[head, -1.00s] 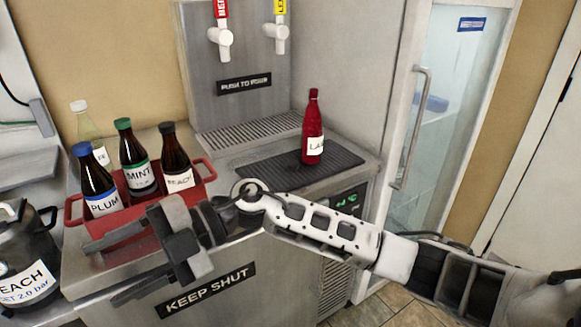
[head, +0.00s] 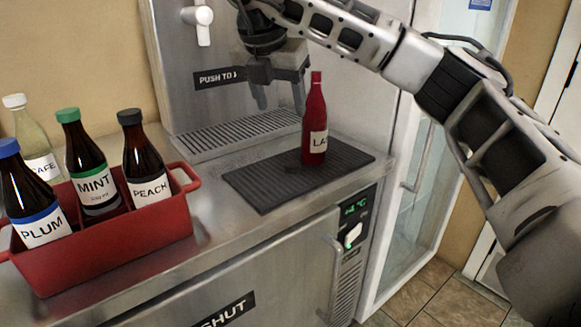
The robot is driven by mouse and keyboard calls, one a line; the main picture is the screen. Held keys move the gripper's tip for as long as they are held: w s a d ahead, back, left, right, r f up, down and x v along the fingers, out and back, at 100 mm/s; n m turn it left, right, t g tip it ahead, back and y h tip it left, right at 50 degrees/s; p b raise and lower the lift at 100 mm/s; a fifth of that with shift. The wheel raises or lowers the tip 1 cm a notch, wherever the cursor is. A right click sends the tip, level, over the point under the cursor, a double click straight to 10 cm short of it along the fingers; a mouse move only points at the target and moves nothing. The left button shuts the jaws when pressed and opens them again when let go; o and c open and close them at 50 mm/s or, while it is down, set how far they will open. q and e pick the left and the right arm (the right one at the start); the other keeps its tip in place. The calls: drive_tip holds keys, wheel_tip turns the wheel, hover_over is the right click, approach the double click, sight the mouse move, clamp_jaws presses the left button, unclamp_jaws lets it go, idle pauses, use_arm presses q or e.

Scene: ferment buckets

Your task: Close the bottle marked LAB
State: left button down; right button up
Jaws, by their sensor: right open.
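The red bottle (head: 314,120) stands upright on a black ribbed mat (head: 262,190) on the steel counter. Its white label shows "LA", with the rest turned out of sight. Its neck and top are all red, and I cannot tell a separate cap from the glass. My right gripper (head: 279,100) is open and points down, just left of the bottle's neck in the picture. Its fingers hold nothing, and I cannot tell whether one touches the bottle. My left gripper is not in view.
A red crate (head: 125,245) at left holds bottles marked PLUM (head: 40,218), MINT (head: 95,185) and PEACH (head: 147,185). A pale bottle marked CAFE (head: 37,150) stands behind it. The tap panel and its drip grate (head: 235,133) lie behind the mat.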

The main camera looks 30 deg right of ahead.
drive_tip(key=b, duration=0.1)
hover_over(293, 163)
drive_tip(key=s+a, duration=0.2)
drive_tip(key=f, duration=1)
drive_tip(key=shift+w+a, duration=0.15)
drive_tip(key=shift+a, duration=0.05)
drive_tip(key=x, duration=0.5)
drive_tip(key=shift+f, duration=0.1)
drive_tip(key=c, duration=1)
